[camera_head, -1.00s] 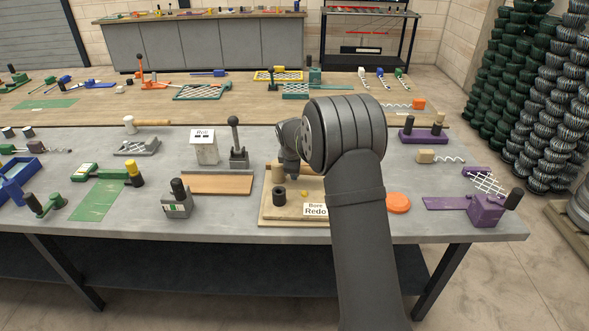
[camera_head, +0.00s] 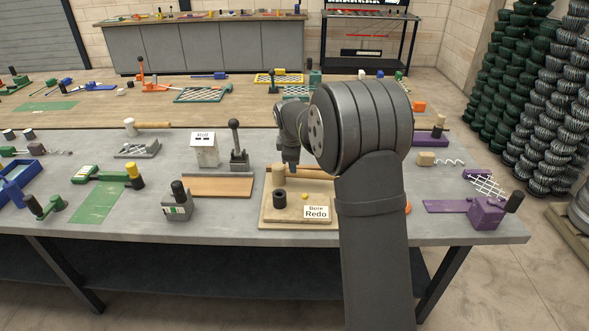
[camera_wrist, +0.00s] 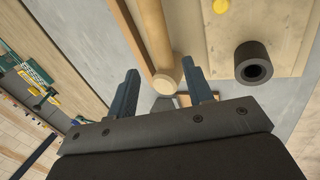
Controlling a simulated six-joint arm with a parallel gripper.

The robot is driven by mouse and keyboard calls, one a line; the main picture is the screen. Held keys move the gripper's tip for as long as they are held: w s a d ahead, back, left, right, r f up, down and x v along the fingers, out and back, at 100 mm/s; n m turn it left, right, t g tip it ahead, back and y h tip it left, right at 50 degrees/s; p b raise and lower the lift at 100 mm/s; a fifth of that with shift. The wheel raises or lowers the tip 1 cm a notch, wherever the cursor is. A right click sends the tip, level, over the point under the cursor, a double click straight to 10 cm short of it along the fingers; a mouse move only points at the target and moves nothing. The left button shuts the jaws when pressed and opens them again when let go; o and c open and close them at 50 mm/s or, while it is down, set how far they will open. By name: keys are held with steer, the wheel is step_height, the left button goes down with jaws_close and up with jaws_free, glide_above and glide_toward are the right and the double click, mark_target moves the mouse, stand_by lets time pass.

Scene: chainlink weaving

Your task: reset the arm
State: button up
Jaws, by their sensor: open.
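My gripper (camera_head: 291,168) hangs above the back edge of the wooden "Bore Redo" board (camera_head: 268,216), close to a short upright wooden peg (camera_head: 278,175). In the wrist view my gripper (camera_wrist: 160,85) has its two dark fingers spread apart. Pale wood with a round end shows beyond the fingers, between their tips in the picture. I see nothing held. A black hollow cylinder (camera_wrist: 254,63) stands on the board, and it also shows in the head view (camera_head: 279,199).
A wooden rod lies behind the board. A "Roll" box (camera_head: 204,149) and a grey lever device (camera_head: 239,158) stand to the left. Purple tools (camera_head: 486,211) lie at the right. My arm hides most of an orange disc (camera_head: 408,207).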

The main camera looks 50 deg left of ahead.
steer(key=v, duration=0.8)
steer(key=shift+r, duration=0.35)
steer(key=shift+s+d, duration=0.1)
steer(key=x, duration=1.7)
steer(key=shift+f, duration=0.15)
steer(key=shift+r, duration=0.75)
steer(key=shift+f, duration=0.1)
